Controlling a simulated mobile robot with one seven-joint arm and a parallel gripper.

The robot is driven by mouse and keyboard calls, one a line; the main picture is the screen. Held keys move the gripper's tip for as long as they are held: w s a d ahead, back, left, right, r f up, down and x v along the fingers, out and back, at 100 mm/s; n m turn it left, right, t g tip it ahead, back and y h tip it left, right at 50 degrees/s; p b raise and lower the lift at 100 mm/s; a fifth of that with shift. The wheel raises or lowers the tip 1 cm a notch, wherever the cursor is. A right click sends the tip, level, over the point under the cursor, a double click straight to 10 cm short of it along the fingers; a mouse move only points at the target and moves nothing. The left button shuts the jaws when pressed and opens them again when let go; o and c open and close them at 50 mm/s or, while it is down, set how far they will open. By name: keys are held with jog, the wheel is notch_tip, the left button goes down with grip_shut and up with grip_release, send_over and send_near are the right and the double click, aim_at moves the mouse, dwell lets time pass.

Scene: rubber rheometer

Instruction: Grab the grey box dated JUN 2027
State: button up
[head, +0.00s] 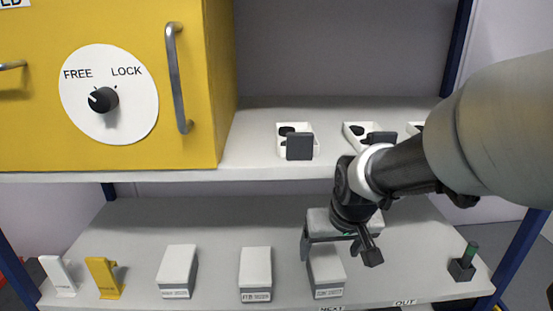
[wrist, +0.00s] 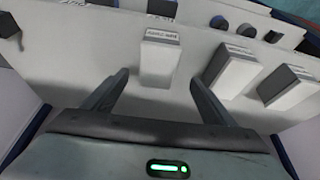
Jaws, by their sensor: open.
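Three grey boxes with pale tops stand in a row on the lower shelf in the head view: a left box (head: 178,266), a middle box (head: 255,269) and a right box (head: 325,272). Each has a small date label on its front, too small to read surely. My gripper (head: 338,252) is open above the right box, one finger at each side, and partly hides its back. In the wrist view my gripper (wrist: 160,78) shows two spread fingers with the right box (wrist: 160,58) between and just beyond their tips. Nothing is held.
A white stand (head: 58,277) and a yellow stand (head: 103,278) are left of the boxes. A dark object with a green top (head: 464,263) stands at right. NEXT and OUT labels mark the shelf edge. White trays (head: 297,138) and a yellow cabinet (head: 190,90) are above.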

aim_at(327, 263)
jog(key=x, duration=0.4)
jog(key=shift+s+f+b, duration=0.1)
jog(key=shift+f+b, duration=0.1)
jog(key=shift+b, duration=0.1)
jog(key=shift+d+b+x, duration=0.1)
jog(key=shift+b+x, duration=0.2)
jog(key=shift+x, duration=1.15)
jog(key=shift+d+b+x, duration=0.15)
jog(key=shift+b+x, duration=0.15)
jog(key=shift+x, duration=1.1)
jog(key=shift+f+b, duration=0.25)
jog(key=shift+b, duration=0.05)
jog(key=c, duration=1.6)
jog(key=shift+o, duration=0.2)
jog(key=shift+r, duration=0.1)
